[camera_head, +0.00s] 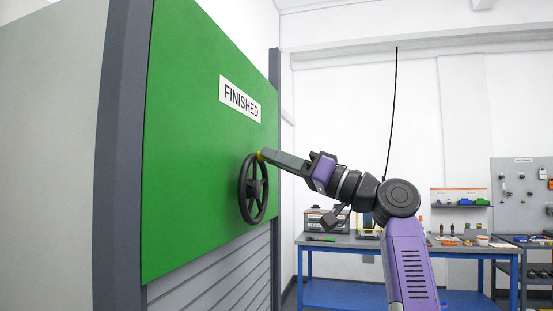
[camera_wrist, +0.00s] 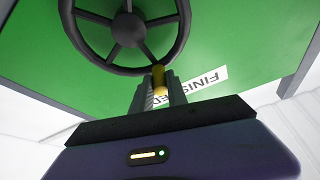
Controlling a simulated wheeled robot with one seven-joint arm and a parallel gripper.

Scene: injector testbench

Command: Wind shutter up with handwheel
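The black spoked handwheel (camera_head: 255,189) stands out from the green panel (camera_head: 190,130), at the panel's right side below a white "FINISHED" sign (camera_head: 240,99). A yellow knob (camera_wrist: 158,78) sits at the wheel's rim, at the top of the wheel in the head view. My gripper (camera_head: 265,155) reaches in from the right, its fingertips at the knob. In the wrist view its fingers lie on both sides of the knob and appear closed on it. The grey slatted shutter (camera_head: 225,275) shows below the green panel; its lower end is out of view.
A grey post (camera_head: 119,150) stands left of the panel, and a thinner one (camera_head: 275,100) right. A blue-framed workbench (camera_head: 345,242) with tools and a pegboard (camera_head: 520,190) are behind at the right. A black cable (camera_head: 393,110) hangs behind my arm.

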